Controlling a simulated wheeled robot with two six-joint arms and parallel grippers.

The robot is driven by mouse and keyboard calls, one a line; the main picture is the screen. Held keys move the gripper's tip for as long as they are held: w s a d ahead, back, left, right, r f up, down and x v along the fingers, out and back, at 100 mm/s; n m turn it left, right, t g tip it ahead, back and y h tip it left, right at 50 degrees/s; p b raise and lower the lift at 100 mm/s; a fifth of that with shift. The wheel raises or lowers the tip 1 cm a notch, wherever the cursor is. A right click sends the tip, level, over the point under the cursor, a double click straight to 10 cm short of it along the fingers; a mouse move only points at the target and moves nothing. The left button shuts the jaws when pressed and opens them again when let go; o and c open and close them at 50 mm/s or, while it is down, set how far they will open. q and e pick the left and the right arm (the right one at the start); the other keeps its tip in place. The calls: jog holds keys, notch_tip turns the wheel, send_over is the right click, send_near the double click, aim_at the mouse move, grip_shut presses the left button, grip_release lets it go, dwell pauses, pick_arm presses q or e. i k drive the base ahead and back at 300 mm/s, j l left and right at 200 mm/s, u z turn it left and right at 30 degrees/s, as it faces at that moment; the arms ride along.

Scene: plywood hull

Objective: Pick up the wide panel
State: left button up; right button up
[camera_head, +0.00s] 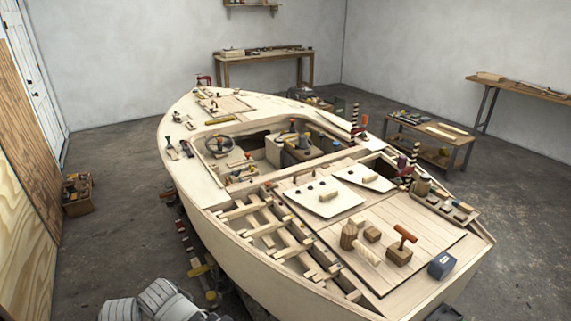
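Two pale, flat panels lie side by side on the boat's deck, and I cannot tell for certain which one is the wide panel. The nearer, left panel (322,206) looks wider and has several dark spots and a small wooden block on it. The farther, right panel (350,173) is narrower and carries a wooden block. Both lie flat, with no gripper near them. White and grey links, which look like my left arm, show at the bottom left edge. Neither gripper's fingers can be seen.
Open framing (262,228) lies left of the panels.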

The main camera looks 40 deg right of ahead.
aim_at(330, 199)
jog(key=i+j+z, duration=0.1)
jog(key=z, duration=0.3)
jog(key=i+j+z, duration=0.15)
jog(key=z, duration=0.25)
jog(key=i+j+z, duration=0.15)
jog(key=z, duration=0.25)
jog(key=i+j+z, duration=0.1)
jog(key=j+z, duration=0.4)
jog(key=z, duration=0.3)
jog(key=i+j+z, duration=0.15)
jog(key=j+z, duration=0.25)
jog(key=i+j+z, duration=0.1)
jog(key=j+z, duration=0.3)
jog(key=j, duration=0.2)
jog(key=j+z, duration=0.4)
jog(key=k+j+z, duration=0.1)
jog(key=j+z, duration=0.3)
jog(key=j, duration=0.2)
